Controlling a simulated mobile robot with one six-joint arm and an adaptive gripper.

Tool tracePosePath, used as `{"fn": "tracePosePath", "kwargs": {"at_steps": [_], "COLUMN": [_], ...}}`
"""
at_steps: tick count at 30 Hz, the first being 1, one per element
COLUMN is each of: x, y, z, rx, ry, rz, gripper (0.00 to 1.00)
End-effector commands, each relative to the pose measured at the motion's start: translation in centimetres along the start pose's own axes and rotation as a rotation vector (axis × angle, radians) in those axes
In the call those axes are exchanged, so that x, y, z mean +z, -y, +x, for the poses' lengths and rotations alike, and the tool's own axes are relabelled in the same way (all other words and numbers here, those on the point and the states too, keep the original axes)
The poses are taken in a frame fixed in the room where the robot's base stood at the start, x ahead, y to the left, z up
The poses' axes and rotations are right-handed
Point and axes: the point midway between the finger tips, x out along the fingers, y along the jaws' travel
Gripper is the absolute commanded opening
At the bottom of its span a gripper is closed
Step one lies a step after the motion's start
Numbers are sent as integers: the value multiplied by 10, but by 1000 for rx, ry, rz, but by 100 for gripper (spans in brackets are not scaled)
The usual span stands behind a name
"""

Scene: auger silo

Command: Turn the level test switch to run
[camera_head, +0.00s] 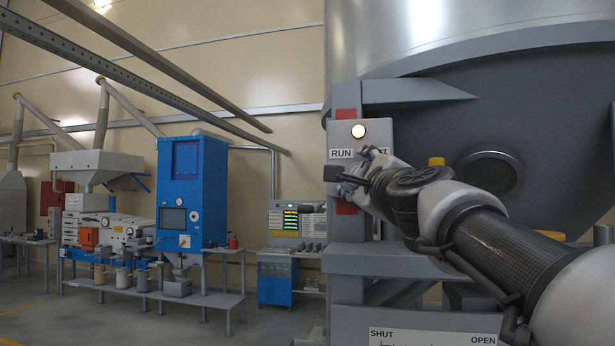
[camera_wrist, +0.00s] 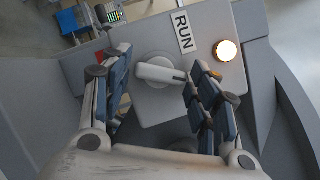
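The level test switch (camera_wrist: 160,72) is a light grey knob with a raised bar, on a grey panel box (camera_head: 345,138). In the wrist view the bar points right, tilted slightly away from the RUN label (camera_wrist: 184,32). The RUN label (camera_head: 341,154) also shows in the head view; the label right of it is mostly hidden by my gripper (camera_head: 362,172). A lamp (camera_wrist: 227,51) on the box is lit. My gripper (camera_wrist: 157,75) is open, its fingers on either side of the knob. The bar's tip is close to the right finger; contact cannot be told.
A large grey silo (camera_head: 530,110) rises behind the panel. A sign with SHUT and OPEN (camera_head: 430,336) is below. A blue cabinet (camera_head: 190,195) and benches with machines stand at the left. Floor shows at the lower left.

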Motion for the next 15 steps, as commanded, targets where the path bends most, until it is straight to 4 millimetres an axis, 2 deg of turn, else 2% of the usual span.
{"fn": "tracePosePath", "kwargs": {"at_steps": [2, 13, 15], "x": [0, 0, 0], "y": [0, 0, 0], "z": [0, 0, 0], "rx": [0, 0, 0], "ry": [0, 0, 0], "rz": [0, 0, 0], "gripper": [47, 22, 21]}}
